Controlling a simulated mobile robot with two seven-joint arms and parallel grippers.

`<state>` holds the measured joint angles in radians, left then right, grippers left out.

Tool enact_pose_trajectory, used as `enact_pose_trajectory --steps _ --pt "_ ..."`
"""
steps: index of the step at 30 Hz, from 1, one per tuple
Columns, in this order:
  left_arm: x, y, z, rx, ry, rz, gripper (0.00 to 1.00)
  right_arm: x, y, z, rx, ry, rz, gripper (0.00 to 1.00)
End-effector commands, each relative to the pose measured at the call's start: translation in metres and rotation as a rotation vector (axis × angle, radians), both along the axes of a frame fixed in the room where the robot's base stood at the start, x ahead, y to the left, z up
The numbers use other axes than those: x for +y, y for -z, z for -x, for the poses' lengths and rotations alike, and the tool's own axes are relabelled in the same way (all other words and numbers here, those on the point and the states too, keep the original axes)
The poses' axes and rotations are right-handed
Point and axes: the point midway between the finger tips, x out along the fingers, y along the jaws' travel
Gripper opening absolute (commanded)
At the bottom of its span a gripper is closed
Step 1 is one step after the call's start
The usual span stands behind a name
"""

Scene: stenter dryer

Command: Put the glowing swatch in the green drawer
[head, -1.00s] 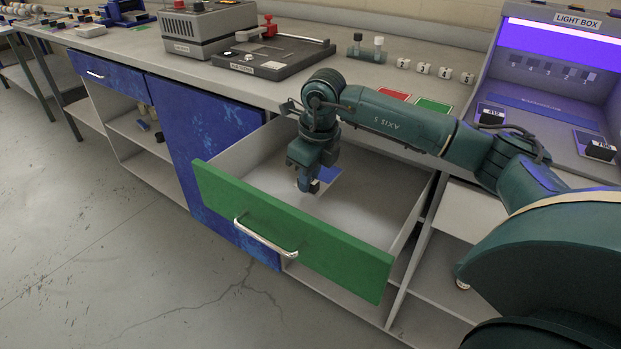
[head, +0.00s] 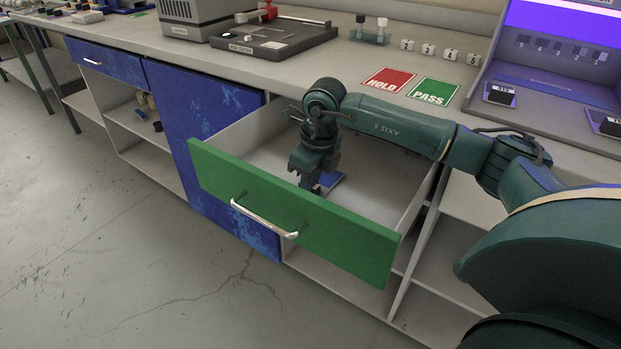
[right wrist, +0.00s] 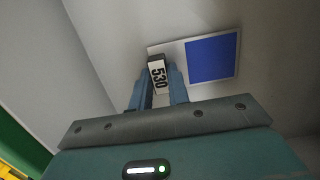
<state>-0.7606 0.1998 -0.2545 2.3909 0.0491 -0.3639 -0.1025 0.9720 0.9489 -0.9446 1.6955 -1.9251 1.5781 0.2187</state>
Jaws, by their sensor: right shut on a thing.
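The swatch (right wrist: 211,58) is a pale card with a blue square and a small block marked 530 at one end. In the right wrist view my right gripper (right wrist: 160,90) is shut on that block. In the head view my right gripper (head: 318,186) reaches down inside the open green drawer (head: 285,215), and part of the swatch (head: 330,179) shows beside it, low in the drawer. I cannot tell whether the card touches the drawer floor. My left gripper is in neither current view.
The drawer's pale interior looks otherwise empty. On the bench are red HOLD (head: 388,80) and green PASS (head: 434,93) cards, several numbered cubes (head: 428,50) and a flat black device (head: 268,42). The purple-lit light box (head: 565,60) holds other labelled swatches (head: 499,95).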

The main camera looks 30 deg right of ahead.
Motion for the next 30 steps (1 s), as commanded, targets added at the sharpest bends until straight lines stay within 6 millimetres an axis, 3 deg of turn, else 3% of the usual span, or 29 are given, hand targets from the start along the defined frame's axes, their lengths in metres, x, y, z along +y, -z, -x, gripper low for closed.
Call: enact_pose_trajectory --steps 14,15,21,24,30 --pt "-0.0015 0.0017 0.0002 0.003 0.006 -0.003 0.33 0.0002 0.0017 -0.0001 0.000 0.000 0.000 0.00" --pt "-0.0015 0.0017 0.0002 0.003 0.006 -0.003 0.33 0.0001 0.0017 -0.0001 0.000 0.000 0.000 0.19" --pt "-0.0014 0.0013 -0.0001 0.000 0.005 -0.003 0.33 0.0001 0.0016 -0.0001 0.000 0.000 0.000 0.35" --pt "-0.0012 0.0012 -0.0001 0.000 0.005 -0.003 0.33 0.0001 0.0016 -0.0001 0.000 0.000 0.000 0.43" --pt "-0.0009 0.0011 -0.0002 0.000 0.004 -0.003 0.33 0.0000 0.0015 0.0000 0.000 0.000 0.000 0.43"
